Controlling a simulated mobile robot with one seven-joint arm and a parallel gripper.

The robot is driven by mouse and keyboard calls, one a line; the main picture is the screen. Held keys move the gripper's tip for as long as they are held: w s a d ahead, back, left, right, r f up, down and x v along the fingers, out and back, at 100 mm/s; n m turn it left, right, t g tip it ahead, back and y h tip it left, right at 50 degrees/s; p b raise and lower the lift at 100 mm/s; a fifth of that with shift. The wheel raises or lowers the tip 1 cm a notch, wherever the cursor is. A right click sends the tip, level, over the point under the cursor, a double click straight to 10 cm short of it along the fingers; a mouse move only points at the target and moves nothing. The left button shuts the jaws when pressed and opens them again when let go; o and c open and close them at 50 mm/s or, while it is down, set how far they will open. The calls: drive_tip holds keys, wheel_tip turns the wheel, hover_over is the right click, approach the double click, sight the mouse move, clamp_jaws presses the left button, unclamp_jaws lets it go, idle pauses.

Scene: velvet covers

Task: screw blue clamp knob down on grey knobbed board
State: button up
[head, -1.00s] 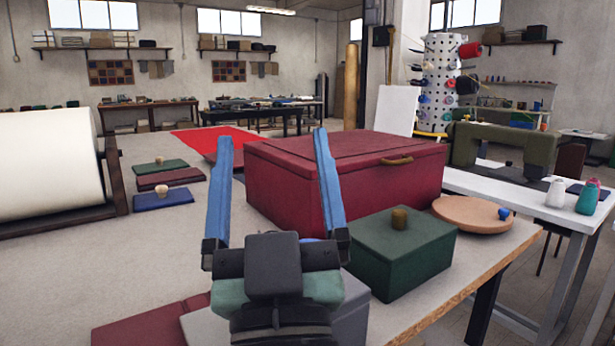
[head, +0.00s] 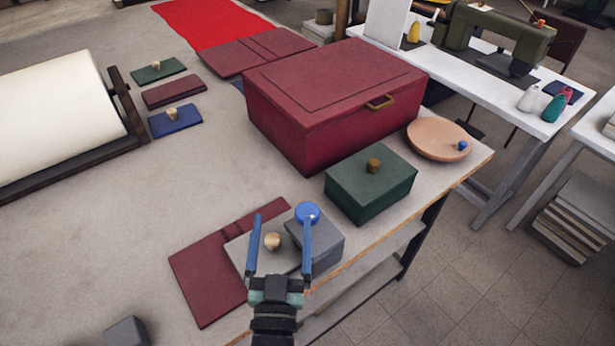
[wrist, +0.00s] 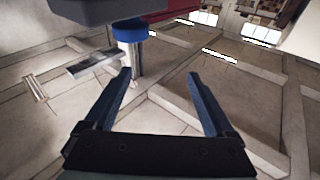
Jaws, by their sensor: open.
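The grey board (head: 243,249) with a round wooden knob (head: 272,241) lies at the table's front edge, partly over a burgundy board. A grey block (head: 328,243) stands at its right. The blue clamp knob (head: 307,211) shows at the block's top left. In the wrist view a blue knob (wrist: 132,29) on a pale shaft shows at upper left, below a dark block. My gripper (head: 280,232) is open and empty, its blue fingers apart. In the head view its right finger overlaps the blue knob and block; the wrist view (wrist: 168,82) shows nothing between the fingers.
A burgundy board (head: 205,275) lies left of the grey board. A green box (head: 375,187) with a knob and a large burgundy case (head: 320,110) stand behind to the right. A small grey block (head: 127,332) sits at front left. The table's middle left is clear.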

sight(307, 211)
drive_tip(key=s+d+f+g+h+p, duration=0.2)
drive_tip(key=s+f+p, duration=0.1)
drive_tip(key=s+p, duration=0.25)
drive_tip(key=shift+m, duration=0.4)
drive_tip(key=w, duration=0.4)
drive_tip(key=w+d, duration=0.1)
drive_tip(key=w, duration=0.3)
drive_tip(key=w+d, duration=0.1)
drive_tip(key=w, duration=0.3)
drive_tip(key=shift+d+f, duration=0.15)
drive_tip(key=shift+f, duration=0.15)
drive_tip(key=shift+s, duration=0.1)
drive_tip(key=c, duration=1.4)
drive_tip(key=shift+o, duration=0.2)
drive_tip(key=shift+r, duration=0.1)
